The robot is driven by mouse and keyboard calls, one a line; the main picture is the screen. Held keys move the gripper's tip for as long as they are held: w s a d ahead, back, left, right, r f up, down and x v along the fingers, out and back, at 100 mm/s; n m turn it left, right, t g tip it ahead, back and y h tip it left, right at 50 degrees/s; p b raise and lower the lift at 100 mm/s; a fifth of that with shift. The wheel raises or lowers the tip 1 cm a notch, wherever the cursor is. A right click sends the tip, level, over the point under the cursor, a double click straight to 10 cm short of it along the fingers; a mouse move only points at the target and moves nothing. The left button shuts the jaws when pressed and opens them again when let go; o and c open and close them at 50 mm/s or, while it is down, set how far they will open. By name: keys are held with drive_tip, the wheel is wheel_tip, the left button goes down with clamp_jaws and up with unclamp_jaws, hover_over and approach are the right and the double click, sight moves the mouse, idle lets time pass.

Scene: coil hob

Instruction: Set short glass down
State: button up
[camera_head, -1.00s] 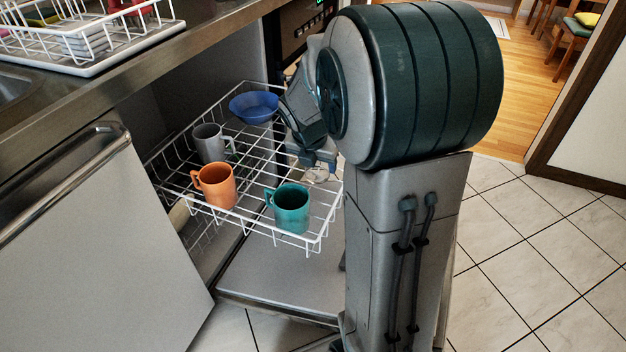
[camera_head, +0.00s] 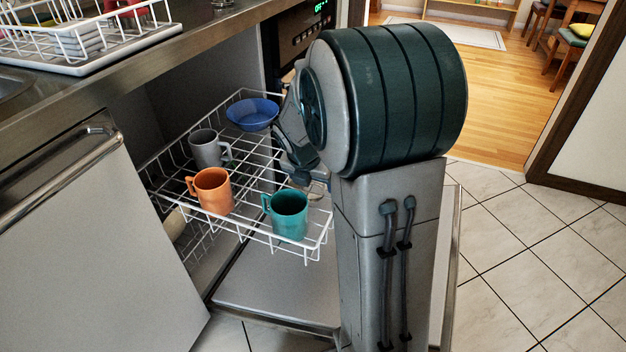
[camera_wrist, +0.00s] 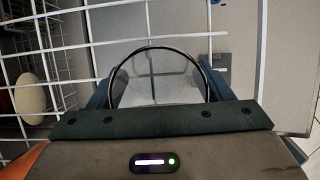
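The short glass (camera_wrist: 155,50) is clear, and its round dark rim shows in the wrist view between my two fingers. My gripper (camera_wrist: 158,90) has a finger against each side of it and appears closed on it. Rack wires show through and around the glass; I cannot tell whether its base touches them. In the head view my gripper (camera_head: 308,172) is at the right side of the white wire rack (camera_head: 262,236), behind the teal mug (camera_head: 288,214). My arm partly hides the gripper there, and the glass is hard to make out.
An orange mug (camera_head: 213,192), a grey mug (camera_head: 206,148) and a blue bowl (camera_head: 252,114) stand in the pulled-out rack. A pale oval item (camera_wrist: 30,98) lies lower down. The counter (camera_head: 120,84) and dishwasher-side panel (camera_head: 85,245) bound the left.

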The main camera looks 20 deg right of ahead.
drive_tip(key=p+v, duration=0.5)
drive_tip(key=v, duration=0.7)
drive_tip(key=s+a+m, duration=0.1)
drive_tip(key=s+m, duration=0.1)
drive_tip(key=m, duration=0.2)
drive_tip(key=s+a+m+y, duration=0.1)
drive_tip(key=s+m, duration=0.2)
drive_tip(key=m, duration=0.1)
drive_tip(key=s+a+m+g, duration=0.1)
drive_tip(key=s+m, duration=0.2)
drive_tip(key=m, duration=0.1)
drive_tip(key=shift+a+f, duration=0.15)
drive_tip(key=shift+f, duration=0.1)
drive_tip(key=s+a+f+m+g+y, duration=0.1)
drive_tip(key=s+a+m, duration=0.3)
drive_tip(key=s+m, duration=0.5)
drive_tip(key=shift+s+f+m+y, duration=0.3)
drive_tip(key=shift+f+m+y, duration=0.25)
drive_tip(key=shift+m, duration=2.35)
